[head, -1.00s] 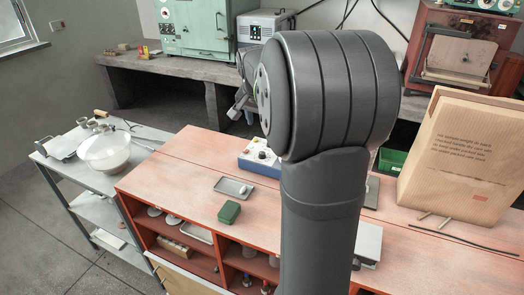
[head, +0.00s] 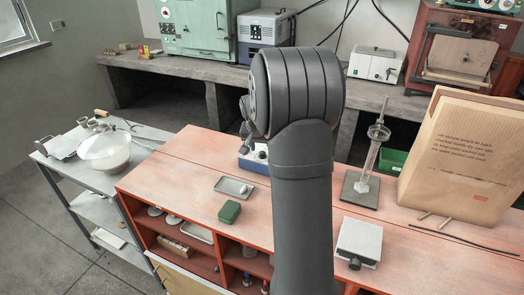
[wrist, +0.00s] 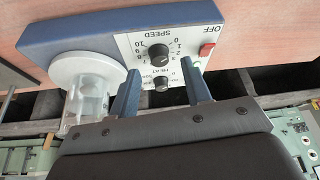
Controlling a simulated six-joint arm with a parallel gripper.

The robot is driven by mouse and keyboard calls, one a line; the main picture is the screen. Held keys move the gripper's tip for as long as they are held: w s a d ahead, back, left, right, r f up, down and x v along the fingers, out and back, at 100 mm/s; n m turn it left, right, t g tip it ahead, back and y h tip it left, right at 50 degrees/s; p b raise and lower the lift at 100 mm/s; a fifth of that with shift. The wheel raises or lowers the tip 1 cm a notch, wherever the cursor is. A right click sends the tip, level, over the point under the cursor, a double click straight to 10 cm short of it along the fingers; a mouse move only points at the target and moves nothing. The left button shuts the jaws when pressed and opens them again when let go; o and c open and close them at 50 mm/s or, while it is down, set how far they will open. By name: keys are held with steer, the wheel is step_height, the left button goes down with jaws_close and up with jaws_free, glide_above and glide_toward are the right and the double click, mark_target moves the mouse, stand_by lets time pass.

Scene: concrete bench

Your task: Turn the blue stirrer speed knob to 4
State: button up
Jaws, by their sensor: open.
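The blue stirrer (head: 253,160) stands on the red bench, partly hidden behind my arm in the head view. In the wrist view its blue body (wrist: 70,28) carries a white panel with a black speed knob (wrist: 158,54) in a dial marked 0 to 10. The knob's pointer is too small to read. A smaller black heat knob (wrist: 162,84) and a red switch (wrist: 206,50) share the panel. My gripper (wrist: 161,80) is open and empty, its blue fingers apart over the panel, with the heat knob showing between them and the speed knob just beyond the fingertips.
A clear glass vessel (wrist: 90,98) shows by the stirrer's round white plate, left of my fingers. A grey tray (head: 234,187) and green box (head: 229,211) lie in front. A glass stand (head: 362,184), white device (head: 359,240) and large cardboard box (head: 455,160) are to the right.

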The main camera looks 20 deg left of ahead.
steer(key=shift+x, duration=1.35)
steer(key=shift+c, duration=0.4)
jaws_close()
